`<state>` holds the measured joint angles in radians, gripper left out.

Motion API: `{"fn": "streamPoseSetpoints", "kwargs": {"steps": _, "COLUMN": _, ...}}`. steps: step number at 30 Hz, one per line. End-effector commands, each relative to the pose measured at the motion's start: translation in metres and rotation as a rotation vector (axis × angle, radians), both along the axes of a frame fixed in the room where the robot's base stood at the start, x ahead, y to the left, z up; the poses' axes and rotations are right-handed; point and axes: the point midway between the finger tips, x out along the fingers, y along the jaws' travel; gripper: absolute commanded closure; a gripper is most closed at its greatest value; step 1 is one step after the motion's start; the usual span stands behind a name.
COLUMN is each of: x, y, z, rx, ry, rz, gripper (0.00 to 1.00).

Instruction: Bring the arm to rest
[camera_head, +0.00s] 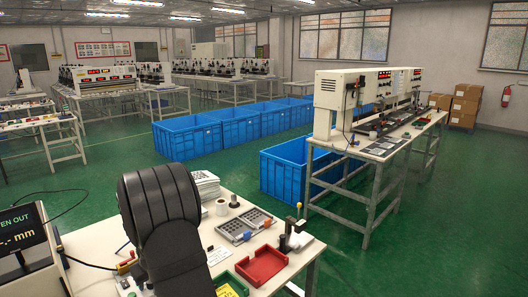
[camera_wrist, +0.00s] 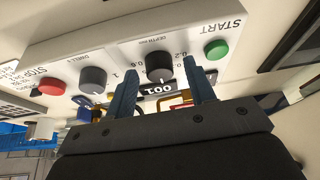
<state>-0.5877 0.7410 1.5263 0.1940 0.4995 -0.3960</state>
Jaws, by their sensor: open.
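My gripper (camera_wrist: 159,66) is open in the wrist view, its two blue-grey fingers apart and pointing at a pale control panel (camera_wrist: 125,45). A dark depth knob (camera_wrist: 160,70) appears between the fingers; I cannot tell how far it is from them. A second dark knob (camera_wrist: 92,79) lies left of the fingers. A green START button (camera_wrist: 216,49) is at the right and a red STOP button (camera_wrist: 52,87) at the left. In the head view my dark arm (camera_head: 165,220) rises over the near table, and my gripper is hidden there.
The near table (camera_head: 95,240) holds a red tray (camera_head: 262,265), a green tray (camera_head: 228,284), grey gridded trays (camera_head: 235,230) and a paper stack (camera_head: 206,183). A black display (camera_head: 22,232) stands at the left. Blue crates (camera_head: 187,138) and another bench (camera_head: 385,150) stand beyond, on green floor.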

Motion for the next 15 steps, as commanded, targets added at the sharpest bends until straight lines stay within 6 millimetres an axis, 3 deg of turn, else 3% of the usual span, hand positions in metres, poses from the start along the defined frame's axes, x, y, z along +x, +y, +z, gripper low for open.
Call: {"fn": "streamPoseSetpoints", "kwargs": {"steps": 15, "x": -0.0011, "y": 0.0013, "z": 0.0, "rx": -0.001, "ry": 0.0, "rz": -0.218, "gripper": 0.5}}
